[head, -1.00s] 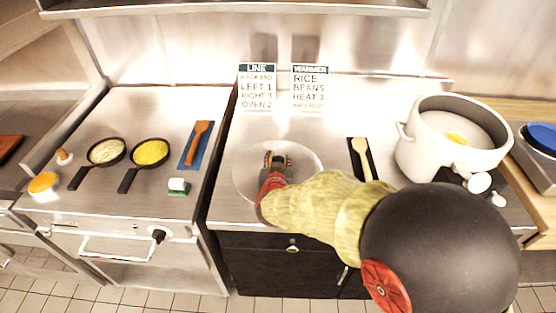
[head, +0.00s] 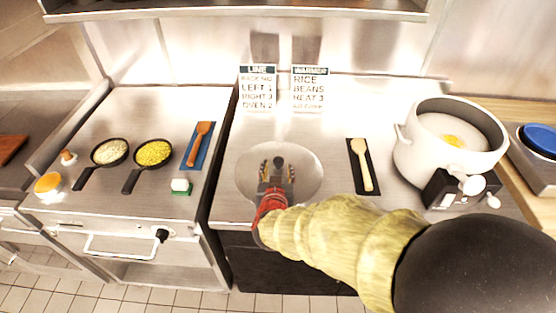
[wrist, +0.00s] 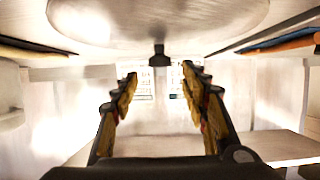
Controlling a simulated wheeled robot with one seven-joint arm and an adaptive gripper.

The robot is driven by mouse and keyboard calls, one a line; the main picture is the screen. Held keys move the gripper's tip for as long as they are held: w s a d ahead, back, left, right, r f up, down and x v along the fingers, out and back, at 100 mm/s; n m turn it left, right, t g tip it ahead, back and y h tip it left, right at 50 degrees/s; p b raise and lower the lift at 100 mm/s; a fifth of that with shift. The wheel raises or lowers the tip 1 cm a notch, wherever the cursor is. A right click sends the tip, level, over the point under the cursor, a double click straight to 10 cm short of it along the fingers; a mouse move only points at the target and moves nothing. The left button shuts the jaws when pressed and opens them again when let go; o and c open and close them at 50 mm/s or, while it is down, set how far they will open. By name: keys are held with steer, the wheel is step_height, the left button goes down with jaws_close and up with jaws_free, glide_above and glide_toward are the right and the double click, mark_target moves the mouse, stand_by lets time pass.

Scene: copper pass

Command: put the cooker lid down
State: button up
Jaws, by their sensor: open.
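The cooker lid (head: 305,172) is a round, flat, silvery disc with a small dark knob. It lies on the steel counter between the two cooking stations, in front of the signs. In the wrist view the lid (wrist: 215,18) fills the top, with its knob (wrist: 159,55) beyond and between the fingertips. My gripper (head: 277,166) is open over the lid, its fingers either side of the knob and apart from it. It also shows open in the wrist view (wrist: 160,82). The white cooker (head: 448,150) stands uncovered at the right, with something yellow inside.
A wooden spoon on a dark mat (head: 372,186) lies between the lid and the cooker. Two signs (head: 257,87) stand behind the lid. Two small pans (head: 152,153), a spatula on a blue mat (head: 189,160) and a green-and-white block (head: 180,186) are at the left.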

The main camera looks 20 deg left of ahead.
steer(key=shift+p+v, duration=0.6)
steer(key=shift+v, duration=1.75)
steer(key=s+d+r+g+y, duration=0.2)
steer(key=s+d+r+g, duration=0.15)
steer(key=d+r, duration=0.85)
steer(key=s+d+m+g+h, duration=0.1)
steer(key=s+d+g+h, duration=0.1)
steer(key=s+d, duration=0.6)
steer(key=s+d+m+g+h, duration=0.1)
steer(key=s+d+g+h, duration=0.1)
steer(key=s+d, duration=0.6)
steer(key=d+h, duration=0.1)
steer(key=d, duration=0.5)
steer(key=shift+s+d+f+m, duration=0.2)
steer(key=shift+f+m, duration=0.1)
steer(key=shift+m, duration=0.1)
